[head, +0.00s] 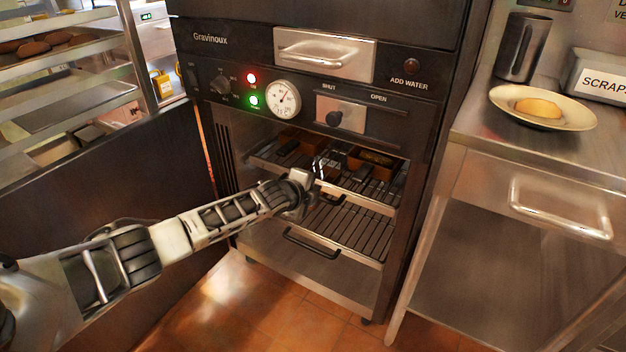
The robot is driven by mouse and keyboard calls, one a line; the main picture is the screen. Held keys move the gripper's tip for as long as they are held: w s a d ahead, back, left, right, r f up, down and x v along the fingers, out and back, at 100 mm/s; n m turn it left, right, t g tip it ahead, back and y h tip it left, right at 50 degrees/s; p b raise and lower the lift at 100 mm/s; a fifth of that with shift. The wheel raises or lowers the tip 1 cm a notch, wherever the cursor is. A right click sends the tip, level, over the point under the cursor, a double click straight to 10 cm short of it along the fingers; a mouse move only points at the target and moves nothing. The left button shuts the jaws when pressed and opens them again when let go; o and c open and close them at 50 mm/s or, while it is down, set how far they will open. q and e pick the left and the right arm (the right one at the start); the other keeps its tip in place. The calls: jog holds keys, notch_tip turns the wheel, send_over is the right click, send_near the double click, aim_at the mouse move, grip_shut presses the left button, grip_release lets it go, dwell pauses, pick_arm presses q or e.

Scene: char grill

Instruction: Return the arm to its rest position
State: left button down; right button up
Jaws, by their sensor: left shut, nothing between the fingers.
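My left arm comes in from the left and reaches across to the open front of the black grill oven (225,150). My left gripper (330,180) is at the oven opening, in front of the upper rack (375,203). Its fingers look small and dark against the rack, with nothing visible held between them; it is shut. Whether it touches the rack or the items on it I cannot tell. My right gripper is not in view.
At right, a steel counter (480,130) holds a plate (570,117) with a yellow-orange food piece. A tray rack (75,100) stands at left.

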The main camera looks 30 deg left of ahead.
pick_arm(q)
jog(key=shift+s+r, duration=0.15)
jog(key=shift+s, duration=0.2)
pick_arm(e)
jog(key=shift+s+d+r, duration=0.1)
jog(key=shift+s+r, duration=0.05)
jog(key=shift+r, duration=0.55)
pick_arm(q)
jog(key=s+d+f+n+g+h+p, duration=0.25)
jog(key=s+d+n+h+p, duration=0.2)
jog(key=s+d, duration=1.25)
jog(key=s+r+n+p, duration=0.1)
jog(key=s+r+n, duration=0.2)
jog(key=s+n, duration=0.1)
jog(key=s+r+n+y+p, duration=0.1)
jog(key=s+r+n+p, duration=0.1)
jog(key=s, duration=0.5)
jog(key=s+r+n+t+y+p, duration=0.1)
jog(key=s+r+n+p, duration=0.1)
jog(key=s+r+n, duration=0.2)
jog(key=shift+s+r+n, duration=0.15)
jog(key=shift+s+n, duration=1)
jog(key=shift+s, duration=0.1)
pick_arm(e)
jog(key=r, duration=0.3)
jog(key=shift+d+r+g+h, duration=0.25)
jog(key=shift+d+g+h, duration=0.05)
